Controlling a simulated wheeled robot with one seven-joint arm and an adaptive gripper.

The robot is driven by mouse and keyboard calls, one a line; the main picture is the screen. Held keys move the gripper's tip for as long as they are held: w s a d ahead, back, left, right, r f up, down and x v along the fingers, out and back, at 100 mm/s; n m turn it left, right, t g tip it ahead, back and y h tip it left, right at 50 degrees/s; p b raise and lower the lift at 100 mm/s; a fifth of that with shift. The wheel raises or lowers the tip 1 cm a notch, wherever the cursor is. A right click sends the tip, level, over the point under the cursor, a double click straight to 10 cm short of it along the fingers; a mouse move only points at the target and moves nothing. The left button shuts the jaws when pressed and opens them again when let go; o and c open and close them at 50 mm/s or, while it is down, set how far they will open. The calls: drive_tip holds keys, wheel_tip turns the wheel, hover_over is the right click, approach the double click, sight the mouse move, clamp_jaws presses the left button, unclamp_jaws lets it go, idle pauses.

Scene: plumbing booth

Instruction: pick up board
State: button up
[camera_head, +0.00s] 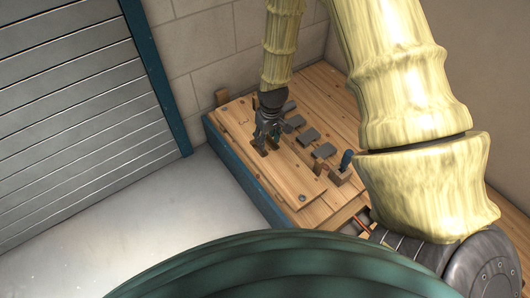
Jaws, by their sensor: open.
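A light wooden board (281,181) lies flat on a wooden bench top in the head view, its near corner with a dark round spot toward the bench's front. My gripper (267,143) is open and points down over the board's upper middle part. Its fingers are close to the board's surface; I cannot tell whether they touch it. The arm and gripper hide part of the board's far side.
The bench (238,170) has a blue side and stands in a corner. A grey shutter (75,105) stands left; the grey floor (150,215) is clear.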

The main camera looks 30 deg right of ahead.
drive_tip(key=shift+w+d+f+b, duration=0.4)
drive_tip(key=shift+w+f+b, duration=0.5)
drive_tip(key=shift+f+b, duration=0.3)
drive_tip(key=shift+w+d+f+b, duration=0.35)
drive_tip(key=shift+w+f+b, duration=0.6)
drive_tip(key=shift+b, duration=0.45)
drive_tip(key=shift+w+d+f+b, duration=0.4)
drive_tip(key=shift+w+f+b, duration=0.5)
drive_tip(key=shift+f+b, duration=0.3)
drive_tip(key=shift+w+f+b, duration=0.2)
drive_tip(key=shift+f+b, duration=0.8)
drive_tip(key=shift+f, duration=0.25)
drive_tip(key=shift+w+f+b, duration=0.15)
drive_tip(key=shift+f+b, duration=0.8)
drive_tip(key=shift+f, duration=0.25)
drive_tip(key=shift+r, duration=0.1)
clamp_jaws()
